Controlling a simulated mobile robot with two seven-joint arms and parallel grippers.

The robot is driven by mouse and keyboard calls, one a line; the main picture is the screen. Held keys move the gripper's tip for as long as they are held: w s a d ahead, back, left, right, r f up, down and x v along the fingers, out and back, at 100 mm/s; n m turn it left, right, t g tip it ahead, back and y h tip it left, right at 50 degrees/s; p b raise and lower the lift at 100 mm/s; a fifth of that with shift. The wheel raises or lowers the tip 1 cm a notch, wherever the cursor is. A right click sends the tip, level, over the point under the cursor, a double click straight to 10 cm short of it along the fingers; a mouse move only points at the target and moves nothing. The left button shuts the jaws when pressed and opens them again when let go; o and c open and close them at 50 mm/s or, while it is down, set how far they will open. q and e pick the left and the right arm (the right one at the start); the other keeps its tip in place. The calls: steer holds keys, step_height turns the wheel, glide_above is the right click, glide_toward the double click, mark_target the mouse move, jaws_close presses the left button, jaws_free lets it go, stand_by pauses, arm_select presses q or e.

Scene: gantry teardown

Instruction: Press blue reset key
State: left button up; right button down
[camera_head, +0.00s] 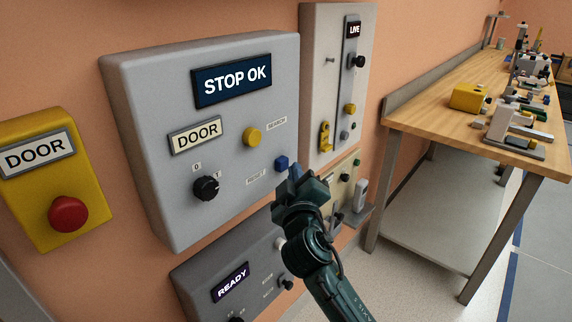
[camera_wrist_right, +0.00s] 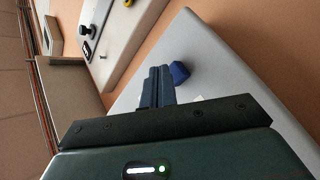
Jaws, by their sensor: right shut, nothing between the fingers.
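The blue reset key (camera_head: 281,163) is on the lower right of a grey wall panel (camera_head: 130,90) in the head view. The key's label is just left of it. It also shows in the right wrist view (camera_wrist_right: 179,72), just right of my fingertips. My right gripper (camera_head: 295,174) is shut and empty, its tips close beside the key. I cannot tell whether they touch it. In the wrist view my closed fingers (camera_wrist_right: 157,72) point toward the panel face. My left gripper is not in view.
The panel also bears a "STOP OK" display (camera_head: 232,80), a yellow button (camera_head: 252,137) and a black knob (camera_head: 206,188). A yellow box with a red button (camera_head: 68,214) is at left. A wooden workbench (camera_head: 420,115) with several devices stands at right.

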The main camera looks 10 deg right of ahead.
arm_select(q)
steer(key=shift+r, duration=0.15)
arm_select(e)
steer(key=shift+s+d, duration=0.2)
steer(key=shift+s, duration=0.1)
arm_select(q)
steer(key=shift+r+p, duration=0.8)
steer(key=shift+p, duration=0.05)
arm_select(e)
steer(key=s+d, duration=0.3)
steer(key=s, duration=0.1)
steer(key=shift+s+d, duration=0.35)
